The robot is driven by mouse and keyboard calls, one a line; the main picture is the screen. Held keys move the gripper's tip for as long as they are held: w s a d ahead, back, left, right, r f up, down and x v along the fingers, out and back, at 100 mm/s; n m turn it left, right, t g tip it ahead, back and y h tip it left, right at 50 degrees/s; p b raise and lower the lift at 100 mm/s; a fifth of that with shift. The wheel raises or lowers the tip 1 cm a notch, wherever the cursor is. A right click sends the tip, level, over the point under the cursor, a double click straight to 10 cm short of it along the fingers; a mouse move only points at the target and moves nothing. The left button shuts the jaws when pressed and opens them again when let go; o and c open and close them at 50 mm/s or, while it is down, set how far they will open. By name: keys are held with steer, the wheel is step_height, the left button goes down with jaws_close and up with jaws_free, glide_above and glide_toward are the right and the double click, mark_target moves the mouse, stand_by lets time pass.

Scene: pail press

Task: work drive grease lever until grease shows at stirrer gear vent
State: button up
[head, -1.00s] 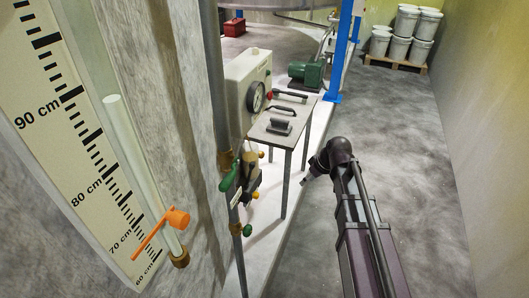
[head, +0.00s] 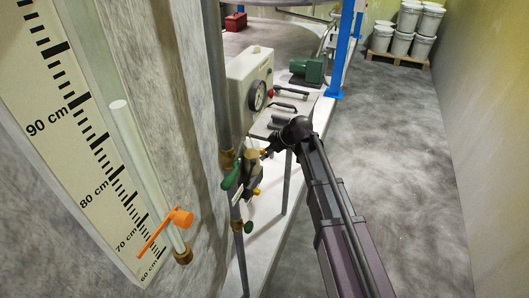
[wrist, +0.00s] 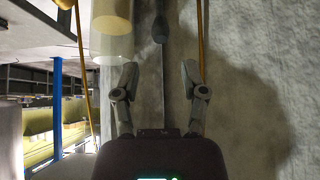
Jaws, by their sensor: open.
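My gripper (head: 268,152) is at the brass and green-handled fittings (head: 245,178) on the vertical pipe in the head view. In the wrist view my gripper (wrist: 160,70) is open, with its two fingers apart. A thin dark rod with a thicker dark end (wrist: 160,28), which looks like a lever, lines up between the fingers; I cannot tell how far ahead it is or if it is touched. A clear yellowish cylinder (wrist: 112,30) is beside it on the left. I cannot make out the stirrer gear vent or any grease there.
A box with a gauge (head: 257,95), a small table with handles (head: 262,127) and a green motor (head: 308,70) are behind the gripper. The floor at the right is clear up to stacked pails (head: 405,40).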

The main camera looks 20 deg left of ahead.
mark_target(255, 161)
steer(key=shift+b+x, duration=3.3)
steer(key=shift+x, duration=0.9)
steer(key=shift+d+r+p, duration=0.15)
steer(key=shift+r+p, duration=0.1)
steer(key=shift+p, duration=0.05)
steer(key=c, duration=0.8)
